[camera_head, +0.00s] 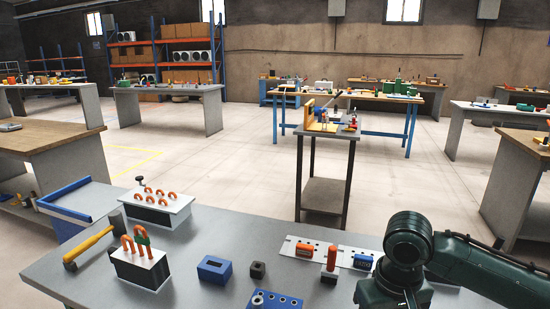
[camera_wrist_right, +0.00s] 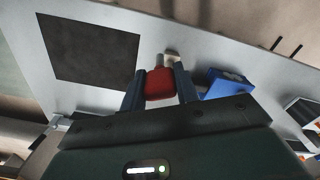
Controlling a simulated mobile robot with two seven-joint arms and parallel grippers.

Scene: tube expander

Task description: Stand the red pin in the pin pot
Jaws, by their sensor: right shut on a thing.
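In the right wrist view my right gripper (camera_wrist_right: 160,86) is shut on a red piece (camera_wrist_right: 160,83), which I take to be the red pin. A thin grey tip sticks out beyond it, close to a small pale thing (camera_wrist_right: 172,57); I cannot tell whether they touch. In the head view a red-topped piece (camera_head: 331,257) stands upright by the white strip; I cannot tell if it is the same one. A small dark block with a hole (camera_head: 257,270) may be the pin pot. My right gripper and my left gripper do not show in the head view.
A blue hollow block (camera_head: 214,269), a blue holed block (camera_head: 275,301), a white strip (camera_head: 318,250) with red and blue blocks, a hammer (camera_head: 90,245) and two tube stands (camera_head: 140,267) share the bench. A dark square (camera_wrist_right: 95,50) and a blue block (camera_wrist_right: 228,80) flank my right gripper.

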